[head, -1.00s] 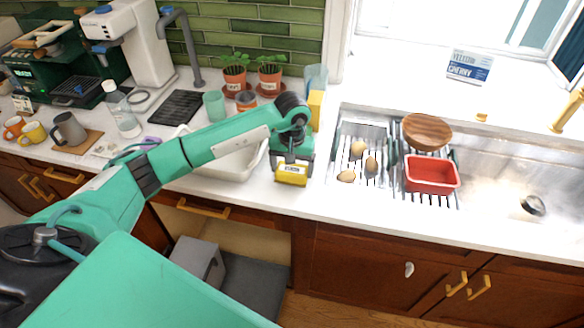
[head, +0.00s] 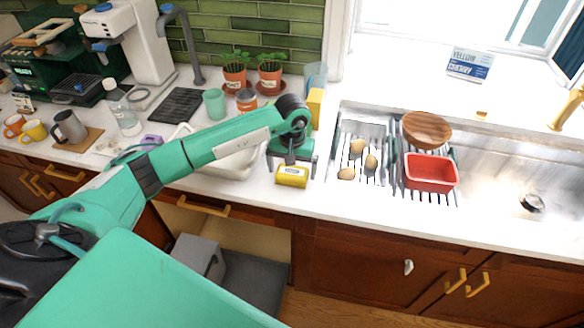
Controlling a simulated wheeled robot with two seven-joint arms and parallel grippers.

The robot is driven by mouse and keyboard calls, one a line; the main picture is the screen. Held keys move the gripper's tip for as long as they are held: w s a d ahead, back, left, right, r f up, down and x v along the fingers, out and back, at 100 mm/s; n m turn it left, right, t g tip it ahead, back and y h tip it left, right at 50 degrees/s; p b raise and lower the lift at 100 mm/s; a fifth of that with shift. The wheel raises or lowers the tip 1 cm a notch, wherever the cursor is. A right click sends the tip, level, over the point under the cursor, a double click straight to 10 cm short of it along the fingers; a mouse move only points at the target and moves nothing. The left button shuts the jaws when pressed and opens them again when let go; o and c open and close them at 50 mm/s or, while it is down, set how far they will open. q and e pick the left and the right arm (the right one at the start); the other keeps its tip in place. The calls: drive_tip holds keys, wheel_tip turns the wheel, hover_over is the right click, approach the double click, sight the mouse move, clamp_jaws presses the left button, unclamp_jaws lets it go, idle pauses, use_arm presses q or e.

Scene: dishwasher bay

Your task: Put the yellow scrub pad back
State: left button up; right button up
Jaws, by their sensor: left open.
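A yellow piece with a white label (head: 292,176), which looks like the scrub pad, lies on the white counter near its front edge, left of the drying rack. My left gripper (head: 291,164) is over it, pointing down, with its fingers spread wide to either side of the pad. The gripper is open and partly hides the pad's back. A second yellow block (head: 315,108) stands upright behind the gripper, near the clear cup. My right gripper is out of view.
A white basin (head: 236,164) lies left of the gripper. The rack (head: 388,178) to the right holds several potatoes or eggs, a wooden bowl (head: 427,129) and a red tub (head: 431,172). Potted plants (head: 235,75) stand behind. An open drawer or cabinet (head: 250,240) is below.

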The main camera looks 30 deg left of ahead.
sight(292, 171)
use_arm(q)
wheel_tip(292, 171, up, 12)
drive_tip(key=b, duration=0.3)
drive_tip(key=shift+f+b, duration=0.15)
drive_tip(key=shift+b, duration=0.25)
